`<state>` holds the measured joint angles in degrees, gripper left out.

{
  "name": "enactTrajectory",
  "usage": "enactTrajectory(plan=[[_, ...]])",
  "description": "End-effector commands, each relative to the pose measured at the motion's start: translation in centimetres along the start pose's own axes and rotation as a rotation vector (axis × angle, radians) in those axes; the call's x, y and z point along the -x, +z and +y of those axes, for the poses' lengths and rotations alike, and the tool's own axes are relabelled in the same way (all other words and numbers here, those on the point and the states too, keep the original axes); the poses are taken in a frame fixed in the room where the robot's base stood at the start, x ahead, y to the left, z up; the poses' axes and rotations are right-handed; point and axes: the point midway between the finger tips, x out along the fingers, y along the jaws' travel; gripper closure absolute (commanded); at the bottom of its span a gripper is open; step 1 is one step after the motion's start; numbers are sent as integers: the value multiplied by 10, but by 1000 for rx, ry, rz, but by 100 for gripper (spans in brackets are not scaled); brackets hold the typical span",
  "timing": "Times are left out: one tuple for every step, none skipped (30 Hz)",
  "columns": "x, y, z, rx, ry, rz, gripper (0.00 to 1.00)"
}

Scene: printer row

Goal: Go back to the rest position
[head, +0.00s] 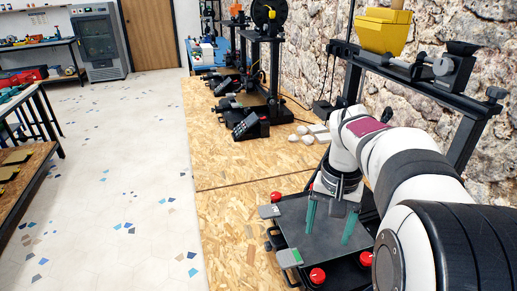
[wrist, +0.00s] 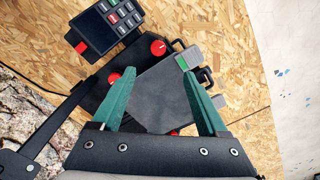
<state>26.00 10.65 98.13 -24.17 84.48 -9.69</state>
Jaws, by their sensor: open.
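My gripper (head: 331,220) is open, with two green fingers spread apart and nothing between them. In the head view it hangs over the dark print plate (head: 318,242) of the nearest printer. In the wrist view the gripper (wrist: 160,92) frames the same dark plate (wrist: 153,95), which lies bare below the fingers. Whether the fingertips touch the plate cannot be told. Red knobs (head: 317,275) sit around the plate's corners, and a grey tab with a green patch (head: 289,257) sticks out at its front left edge.
The nearest printer's black frame (head: 470,130) rises beside my arm, with a yellow hopper (head: 384,32) on top. A stone wall (head: 290,50) runs along the right. Further printers (head: 265,75) stand along the wooden bench (head: 222,150). Small pale pieces (head: 307,138) lie behind. The floor (head: 110,190) at left is clear.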

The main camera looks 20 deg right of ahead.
Motion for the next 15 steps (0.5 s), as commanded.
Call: enactTrajectory(plan=[[3,19,-8,20,-9,-2,24],[5,37,-16,36,-18,-6,24],[6,68,-25,65,-33,-15,24],[5,94,-31,87,-45,-22,24],[2,120,-34,110,-57,-30,24],[-3,154,-36,137,-71,-43,24],[-8,177,-36,155,-81,-53,24],[-13,198,-34,172,-89,-61,24],[-21,222,-31,192,-99,-75,24],[-27,237,-28,204,-104,-82,24],[-32,249,-25,213,-108,-89,24],[-38,261,-21,222,-113,-97,24],[-41,267,-19,227,-114,-101,24],[-43,271,-18,230,-116,-103,24],[-45,273,-17,231,-116,-106,24]])
